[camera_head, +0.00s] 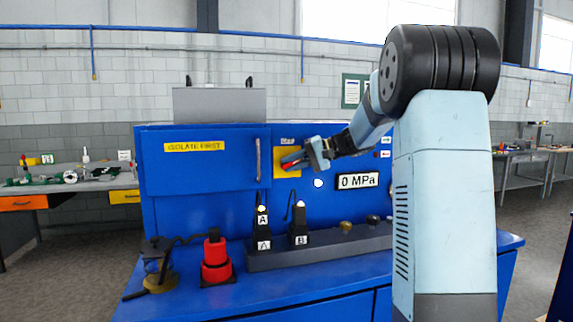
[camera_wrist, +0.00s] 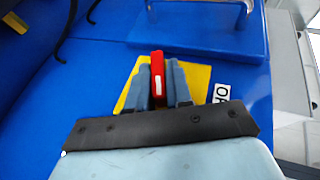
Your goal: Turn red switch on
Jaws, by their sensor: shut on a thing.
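The red switch (camera_wrist: 157,64) is a narrow red lever with a white stripe, in front of a yellow plate (camera_wrist: 200,78) on the blue panel. My gripper (camera_wrist: 161,88) has its two grey fingers closed on either side of the lever in the wrist view. In the head view my gripper (camera_head: 296,160) reaches the yellow plate (camera_head: 281,170) from the right, and only a bit of red shows between the fingers.
A blue cabinet door marked ISOLATE FIRST (camera_head: 194,147) with a handle (camera_head: 258,160) is left of the switch. A 0 MPa display (camera_head: 358,181) is to the lower right. A red cylinder device (camera_head: 216,262) and black units A (camera_head: 263,235) and B (camera_head: 299,230) stand below.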

